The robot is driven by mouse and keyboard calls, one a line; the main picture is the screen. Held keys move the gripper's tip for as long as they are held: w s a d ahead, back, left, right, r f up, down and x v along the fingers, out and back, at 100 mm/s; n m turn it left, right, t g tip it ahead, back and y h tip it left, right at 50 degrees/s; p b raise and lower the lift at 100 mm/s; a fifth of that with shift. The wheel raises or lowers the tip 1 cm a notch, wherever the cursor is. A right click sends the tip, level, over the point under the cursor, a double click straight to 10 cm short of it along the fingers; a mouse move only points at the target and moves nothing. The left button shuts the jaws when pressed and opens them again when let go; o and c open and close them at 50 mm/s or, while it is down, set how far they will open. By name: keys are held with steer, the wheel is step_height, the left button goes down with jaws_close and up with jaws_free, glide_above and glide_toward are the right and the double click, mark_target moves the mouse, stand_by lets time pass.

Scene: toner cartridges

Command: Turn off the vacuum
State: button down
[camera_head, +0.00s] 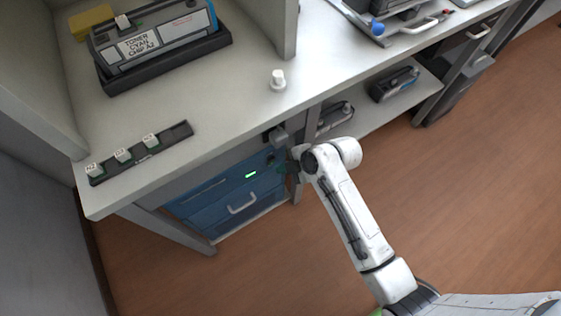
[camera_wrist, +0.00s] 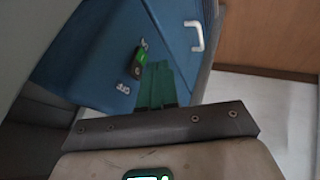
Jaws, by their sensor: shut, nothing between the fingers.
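The vacuum is a blue cabinet (camera_head: 215,195) under the desk, with a pale handle and a small lit green light (camera_head: 250,175) on its front. My gripper (camera_head: 282,168) is at the vacuum's upper right, partly hidden by my wrist. In the wrist view the green fingers (camera_wrist: 157,80) are shut and empty, pointing at the front just beside the switch. I cannot tell whether they touch it.
The desk edge (camera_head: 190,160) overhangs the vacuum. A desk leg (camera_head: 299,187) stands close to my gripper. On the desk are a toner cartridge (camera_head: 150,40) in a black tray, a strip of small chips (camera_head: 140,152) and a white knob-like piece (camera_head: 278,79). The floor in front is clear.

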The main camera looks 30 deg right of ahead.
mark_target(272, 160)
steer(key=shift+w+r, duration=0.1)
steer(key=shift+w, duration=0.85)
steer(key=shift+w+r, duration=0.1)
steer(key=shift+w, duration=0.2)
steer(key=shift+r, duration=0.1)
steer(key=shift+r+p, duration=0.7)
steer(key=shift+r, duration=0.1)
